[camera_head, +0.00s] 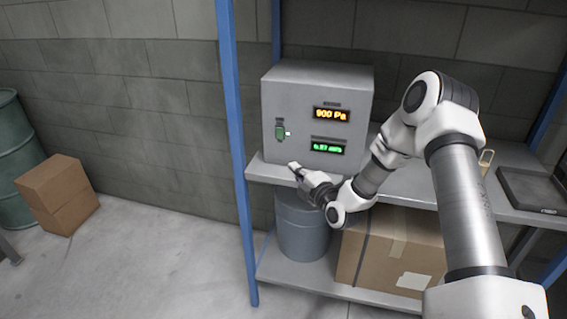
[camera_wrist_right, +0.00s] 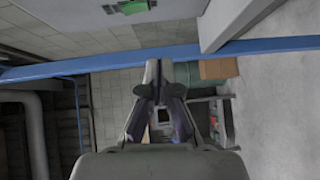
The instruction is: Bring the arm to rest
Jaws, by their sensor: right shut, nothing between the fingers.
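My right arm (camera_head: 465,205) reaches in from the lower right and bends over at a raised elbow. My right gripper (camera_head: 294,167) is shut and empty. In the head view it overlaps the front edge of the shelf, just below the grey box (camera_head: 318,72). In the right wrist view the closed fingers (camera_wrist_right: 159,70) point up the picture, with no object between them. The box has a green switch (camera_head: 281,132) with a small pale lever, an orange display reading 900 Pa, and a green display. My left gripper is not in view.
The grey shelf (camera_head: 262,171) has blue posts (camera_head: 238,140). A dark flat device (camera_head: 532,190) lies on its right side. A grey drum (camera_head: 302,228) and a cardboard box (camera_head: 392,248) stand below. Cartons (camera_head: 60,195) and a green barrel (camera_head: 14,150) stand left. Floor between is clear.

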